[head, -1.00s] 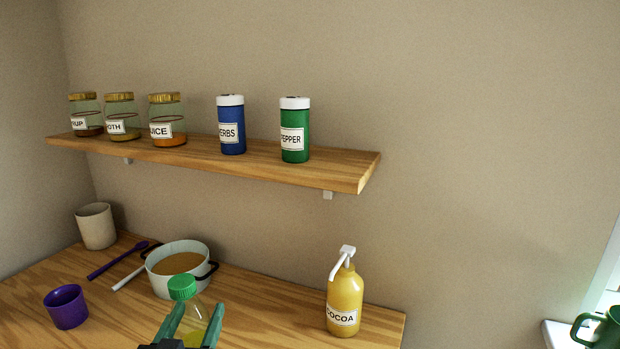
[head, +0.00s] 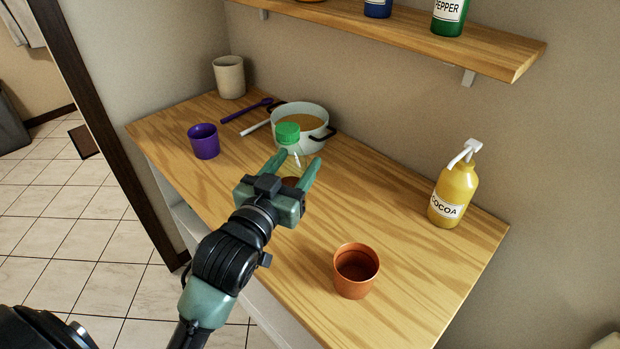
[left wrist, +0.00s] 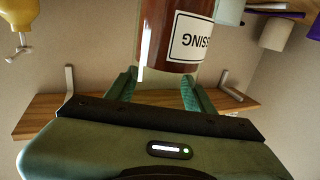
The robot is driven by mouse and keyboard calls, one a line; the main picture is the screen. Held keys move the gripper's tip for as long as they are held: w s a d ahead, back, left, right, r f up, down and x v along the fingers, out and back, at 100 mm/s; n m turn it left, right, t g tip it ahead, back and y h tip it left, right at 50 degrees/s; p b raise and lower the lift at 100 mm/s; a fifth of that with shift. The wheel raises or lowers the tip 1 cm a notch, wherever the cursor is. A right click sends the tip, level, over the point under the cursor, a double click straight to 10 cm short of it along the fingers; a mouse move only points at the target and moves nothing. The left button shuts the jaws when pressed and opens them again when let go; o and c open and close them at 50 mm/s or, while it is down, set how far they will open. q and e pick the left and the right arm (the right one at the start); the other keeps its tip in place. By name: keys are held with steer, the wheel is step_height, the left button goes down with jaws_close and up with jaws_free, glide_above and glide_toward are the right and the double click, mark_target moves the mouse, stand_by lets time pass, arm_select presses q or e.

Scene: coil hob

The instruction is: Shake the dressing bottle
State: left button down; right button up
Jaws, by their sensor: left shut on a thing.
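The dressing bottle (head: 288,133) has a green cap and clear upper part, and stands roughly upright in the head view. My left gripper (head: 296,163) is shut on it, its two green fingers on either side of the body below the cap. In the left wrist view, which is upside down, the bottle (left wrist: 163,35) shows reddish-brown contents and a white label ending in "SSING". The gripper hides most of its body in the head view, so I cannot tell its height above the counter. My right gripper is not in view.
A white pot (head: 312,118) of orange-brown contents stands behind the bottle. A purple cup (head: 204,142) and beige cup (head: 229,77) are left. A terracotta cup (head: 355,272) is front right, a yellow cocoa pump bottle (head: 455,195) right. A shelf (head: 400,32) hangs above.

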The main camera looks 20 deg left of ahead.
arm_select(q)
steer(key=shift+a+r, duration=0.1)
steer(key=shift+a, duration=0.25)
steer(key=d, duration=0.5)
steer(key=a+p, duration=0.2)
steer(key=a, duration=0.3)
steer(key=d, duration=0.4)
steer(key=shift+d+p, duration=0.3)
steer(key=shift+d, duration=0.05)
steer(key=shift+a, duration=0.15)
